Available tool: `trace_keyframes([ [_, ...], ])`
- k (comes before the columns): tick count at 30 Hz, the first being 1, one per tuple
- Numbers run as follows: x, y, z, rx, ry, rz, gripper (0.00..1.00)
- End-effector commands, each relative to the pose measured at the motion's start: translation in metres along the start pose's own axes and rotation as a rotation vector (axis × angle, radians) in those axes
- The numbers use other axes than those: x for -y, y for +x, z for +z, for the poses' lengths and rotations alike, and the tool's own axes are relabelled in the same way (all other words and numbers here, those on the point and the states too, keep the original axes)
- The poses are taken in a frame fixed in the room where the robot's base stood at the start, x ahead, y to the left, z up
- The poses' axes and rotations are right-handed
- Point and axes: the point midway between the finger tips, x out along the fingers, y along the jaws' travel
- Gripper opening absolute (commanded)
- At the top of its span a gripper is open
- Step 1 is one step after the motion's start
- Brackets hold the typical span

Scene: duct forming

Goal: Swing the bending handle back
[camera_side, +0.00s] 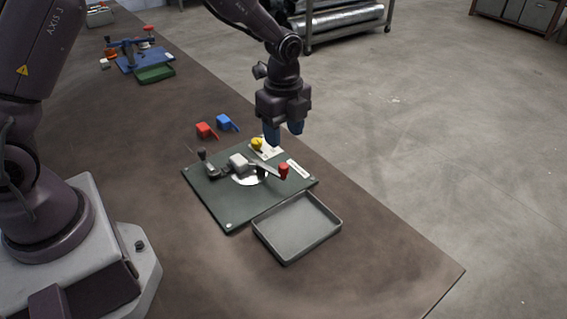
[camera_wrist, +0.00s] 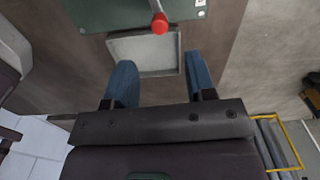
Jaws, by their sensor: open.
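The bending handle (camera_side: 283,171) has a red knob and an arm reaching back to the middle of a dark green base plate (camera_side: 225,213). In the wrist view the red knob (camera_wrist: 160,24) shows at the top, over the near edge of the plate. A grey clamp block (camera_side: 238,162) and a white round dial (camera_side: 247,180) sit at the plate's middle. A black-knobbed lever (camera_side: 202,155) stands at its left. My gripper (camera_side: 283,138) is open and empty above the far side of the plate, apart from the handle. Its blue fingers (camera_wrist: 160,88) point down.
An empty grey tray (camera_side: 297,226) lies against the plate's front right edge. Red (camera_side: 206,131) and blue (camera_side: 228,123) pieces lie behind the plate, and a yellow piece (camera_side: 257,144) is at its back edge. The table's right edge is close by. The front of the table is clear.

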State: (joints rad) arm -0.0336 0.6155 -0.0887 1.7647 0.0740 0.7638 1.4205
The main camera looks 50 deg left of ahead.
Motion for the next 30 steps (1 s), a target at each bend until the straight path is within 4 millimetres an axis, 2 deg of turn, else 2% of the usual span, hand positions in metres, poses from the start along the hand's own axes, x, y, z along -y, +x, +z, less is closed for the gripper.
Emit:
trace_keyframes([
  [1, -0.002, 0.013, -0.001, 0.000, 0.001, 0.007, 0.51],
  [6, -0.002, 0.048, 0.000, 0.000, -0.002, 0.006, 0.51],
  [12, -0.001, 0.078, 0.000, 0.001, -0.001, 0.003, 0.51],
  [18, -0.001, 0.089, 0.000, 0.000, -0.002, 0.000, 0.51],
  [26, -0.001, 0.090, 0.000, 0.000, -0.002, 0.000, 0.51],
  [30, -0.001, 0.090, 0.000, 0.000, -0.002, 0.000, 0.18],
])
